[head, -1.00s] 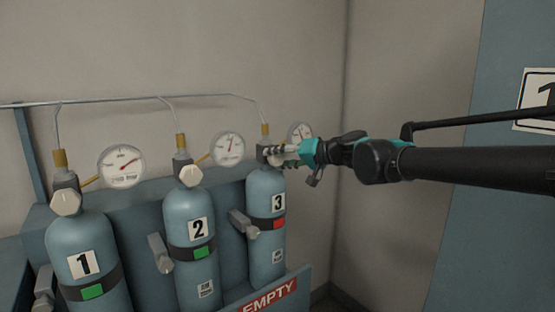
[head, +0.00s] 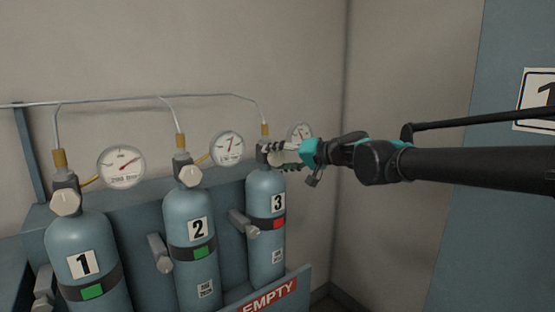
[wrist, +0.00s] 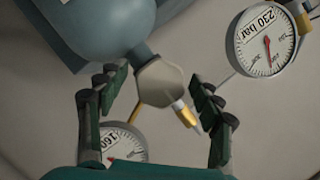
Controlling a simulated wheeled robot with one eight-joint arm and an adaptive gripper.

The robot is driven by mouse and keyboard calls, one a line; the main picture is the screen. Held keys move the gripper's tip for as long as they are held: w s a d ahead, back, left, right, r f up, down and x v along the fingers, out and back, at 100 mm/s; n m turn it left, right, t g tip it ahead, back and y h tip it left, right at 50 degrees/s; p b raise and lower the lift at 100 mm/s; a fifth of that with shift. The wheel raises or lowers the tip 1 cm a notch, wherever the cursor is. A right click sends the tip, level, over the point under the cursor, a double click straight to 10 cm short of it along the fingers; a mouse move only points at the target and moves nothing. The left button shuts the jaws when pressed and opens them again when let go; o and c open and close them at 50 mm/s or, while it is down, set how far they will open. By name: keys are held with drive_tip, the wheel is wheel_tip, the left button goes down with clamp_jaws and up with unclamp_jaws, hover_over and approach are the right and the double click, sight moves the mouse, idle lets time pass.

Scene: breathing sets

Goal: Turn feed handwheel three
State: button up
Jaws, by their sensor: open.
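Bottle three (head: 266,232) is a light blue cylinder with a "3" label and a red tag, at the right of the row in the head view. Its handwheel (wrist: 160,82) is a cream faceted knob at the bottle's neck in the wrist view. My gripper (wrist: 157,86) is open, with one finger on each side of the handwheel and a visible gap to both. In the head view my gripper (head: 285,155) is at the top of bottle three and partly hides the handwheel there.
Bottles one (head: 84,250) and two (head: 191,240) stand to the left with green tags. Gauges (head: 121,167) and thin pipes lie behind the valves. A gauge reading 230 bar (wrist: 264,40) is close in the wrist view. An EMPTY sign (head: 268,297) is below bottle three.

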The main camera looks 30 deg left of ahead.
drive_tip(key=v, duration=1.2)
idle(0.3)
